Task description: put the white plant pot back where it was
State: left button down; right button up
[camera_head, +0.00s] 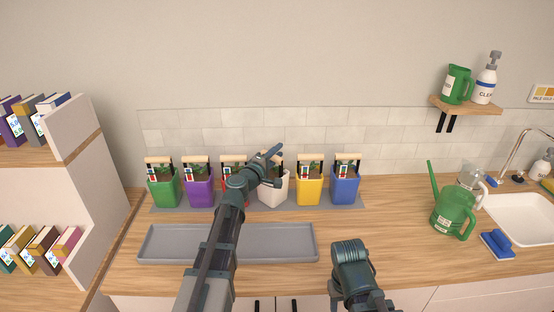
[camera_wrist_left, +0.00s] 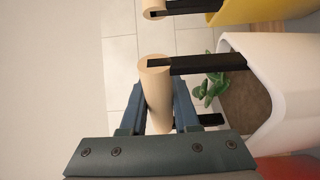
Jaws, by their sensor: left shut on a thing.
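The white plant pot (camera_head: 276,192) stands in the row of pots, between the red pot (camera_head: 234,168) and the yellow pot (camera_head: 309,192). My left gripper (camera_head: 273,153) is over its top. In the left wrist view my left gripper (camera_wrist_left: 158,105) is shut on the pot's pale wooden handle (camera_wrist_left: 155,82). The white pot (camera_wrist_left: 288,70) shows there with dark soil and green leaves. I cannot tell whether its base touches the grey mat (camera_head: 345,205). My left arm hides much of the red pot. My right gripper is not in view.
Green (camera_head: 163,189), purple (camera_head: 199,192) and blue (camera_head: 345,188) pots share the row. A grey tray (camera_head: 160,246) lies in front. A green watering can (camera_head: 453,216), a blue sponge (camera_head: 497,244) and a sink (camera_head: 525,215) are at right.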

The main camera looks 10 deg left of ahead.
pick_arm(q)
jog(key=shift+f, duration=0.1)
jog(key=c, duration=0.7)
grip_release()
jog(key=shift+o, duration=0.2)
jog(key=shift+s+r, duration=0.1)
jog(key=shift+r, duration=0.1)
jog(key=v, duration=1.2)
